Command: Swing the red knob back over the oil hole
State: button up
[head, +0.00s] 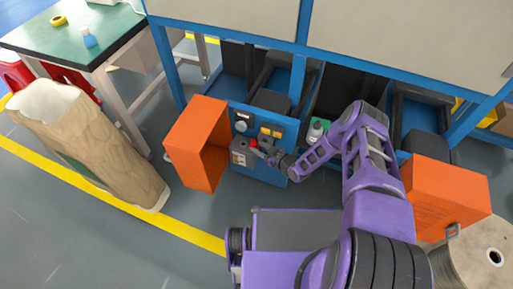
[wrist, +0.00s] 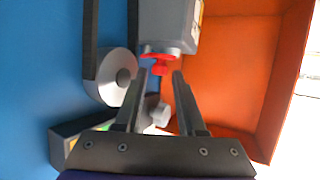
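The red knob (wrist: 160,66) shows in the wrist view under the end of a grey housing (wrist: 168,25). It lies just beyond and between my fingertips. My gripper (wrist: 161,76) is open, with a clear gap between its two fingers, one on each side of the knob's line. I cannot tell whether either finger touches the knob. In the head view the knob is a small red spot (head: 253,143) on the blue machine panel (head: 277,175), and my gripper (head: 259,151) is right at it. I cannot make out the oil hole in either view.
An orange door (head: 198,143) stands open left of the panel; its orange inner side (wrist: 232,75) is close on the right in the wrist view. A grey round part (wrist: 115,76) sits left of my fingers. A white bottle (head: 316,132) stands right of the panel.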

jog(key=shift+x, duration=1)
grip_shut()
